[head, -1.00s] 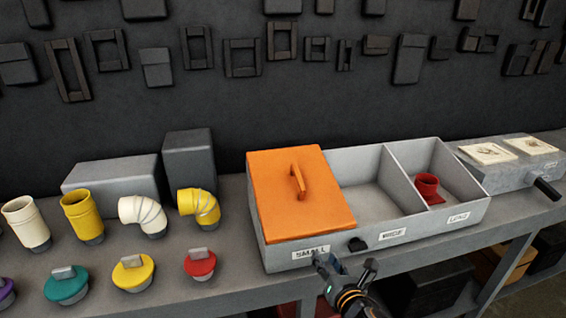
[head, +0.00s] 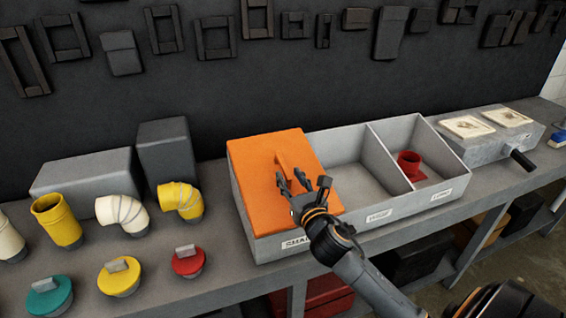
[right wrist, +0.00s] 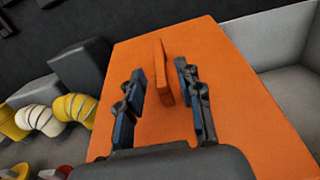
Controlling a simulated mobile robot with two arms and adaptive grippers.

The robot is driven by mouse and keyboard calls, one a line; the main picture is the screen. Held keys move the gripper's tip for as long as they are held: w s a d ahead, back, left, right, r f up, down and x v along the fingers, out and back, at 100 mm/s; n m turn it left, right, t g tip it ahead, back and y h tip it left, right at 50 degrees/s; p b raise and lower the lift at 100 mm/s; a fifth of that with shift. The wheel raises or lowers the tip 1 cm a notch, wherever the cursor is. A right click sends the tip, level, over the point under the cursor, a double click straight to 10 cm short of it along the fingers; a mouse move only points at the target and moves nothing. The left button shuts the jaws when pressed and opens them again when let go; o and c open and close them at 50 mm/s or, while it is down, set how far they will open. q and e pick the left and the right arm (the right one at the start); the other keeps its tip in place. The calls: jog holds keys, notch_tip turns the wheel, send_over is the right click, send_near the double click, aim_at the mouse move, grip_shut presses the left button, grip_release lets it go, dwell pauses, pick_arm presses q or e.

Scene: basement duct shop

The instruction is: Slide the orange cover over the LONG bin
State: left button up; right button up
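The orange cover (head: 262,160) lies over the left compartment of the grey bin box (head: 345,220), the one labelled SMALL. Its upright handle (head: 283,166) shows behind my right gripper (head: 302,181). In the right wrist view the orange cover (right wrist: 215,110) fills the middle, and the handle (right wrist: 163,72) stands between the two open fingers of my right gripper (right wrist: 163,85), apart from both. The middle compartment, WIDE, is uncovered and empty. The right compartment, LONG (head: 440,196), is uncovered and holds a red flanged collar (head: 410,166). My left gripper is out of view.
Yellow and white pipe fittings (head: 57,219) and several coloured caps (head: 187,260) stand left of the box. Dark grey blocks (head: 165,155) are behind them. A grey unit with a black handle (head: 490,145) stands to the right. The dark wall rises behind.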

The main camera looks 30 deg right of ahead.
aim_at(283, 164)
jog(key=x, duration=0.4)
jog(key=shift+w+p, duration=0.25)
jog(key=shift+p, duration=0.1)
jog(key=shift+w+d, duration=0.1)
jog(key=shift+w, duration=0.5)
jog(key=shift+s, duration=0.1)
grip_shut()
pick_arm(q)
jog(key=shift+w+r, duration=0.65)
